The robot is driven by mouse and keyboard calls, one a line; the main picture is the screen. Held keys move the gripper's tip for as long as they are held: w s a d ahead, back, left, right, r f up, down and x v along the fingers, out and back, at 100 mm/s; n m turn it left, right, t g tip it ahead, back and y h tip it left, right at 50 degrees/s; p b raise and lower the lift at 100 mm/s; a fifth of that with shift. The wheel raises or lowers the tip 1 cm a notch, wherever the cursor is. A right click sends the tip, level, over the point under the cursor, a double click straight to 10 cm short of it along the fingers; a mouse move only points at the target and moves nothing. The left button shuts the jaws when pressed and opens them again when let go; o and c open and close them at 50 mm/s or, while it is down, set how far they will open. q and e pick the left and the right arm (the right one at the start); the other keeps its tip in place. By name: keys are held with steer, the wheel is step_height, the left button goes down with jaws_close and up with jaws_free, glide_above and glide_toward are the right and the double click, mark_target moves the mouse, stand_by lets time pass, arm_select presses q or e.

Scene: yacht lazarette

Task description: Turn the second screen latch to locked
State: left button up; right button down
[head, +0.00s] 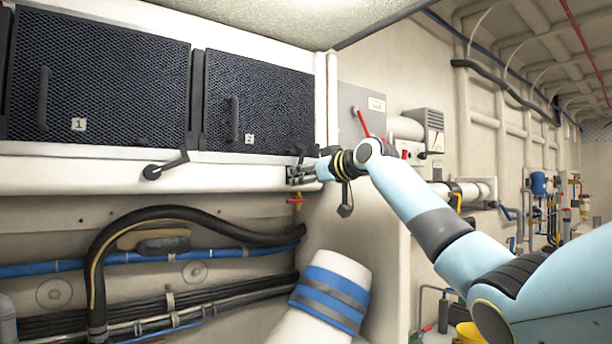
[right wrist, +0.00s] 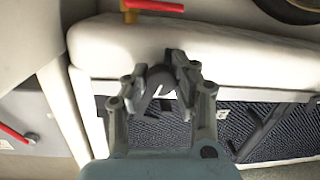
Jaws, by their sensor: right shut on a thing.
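The second screen (head: 275,100), a dark mesh panel labelled 2, stands upright in its white frame; its lower part also shows in the right wrist view (right wrist: 165,132). My right gripper (head: 297,175) is at the sill by this screen's lower right corner. In the right wrist view my right gripper (right wrist: 163,80) is shut on the dark handle of the second screen latch (right wrist: 147,95). The fingers hide much of the latch, so I cannot tell its exact angle. The first screen's latch (head: 165,167) lies tilted on the sill to the left. My left gripper is out of view.
Screen 1 (head: 100,75) is at the left. A red-handled valve (head: 297,201) sits just below my right gripper. A grey box with a red lever (head: 361,122) is to the right. Black and blue hoses (head: 190,216) run below the sill.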

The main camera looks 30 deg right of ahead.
steer(key=shift+n, duration=0.7)
steer(key=shift+n+h, duration=0.3)
steer(key=shift+n, duration=0.5)
steer(key=c, duration=1)
jaws_free()
steer(key=s, duration=0.4)
steer(key=s+r, duration=0.1)
steer(key=s, duration=0.3)
steer(key=s+d, duration=0.1)
steer(key=s, duration=0.2)
steer(key=shift+s+d+r, duration=0.1)
steer(key=shift+s+r, duration=0.2)
steer(key=shift+s, duration=0.1)
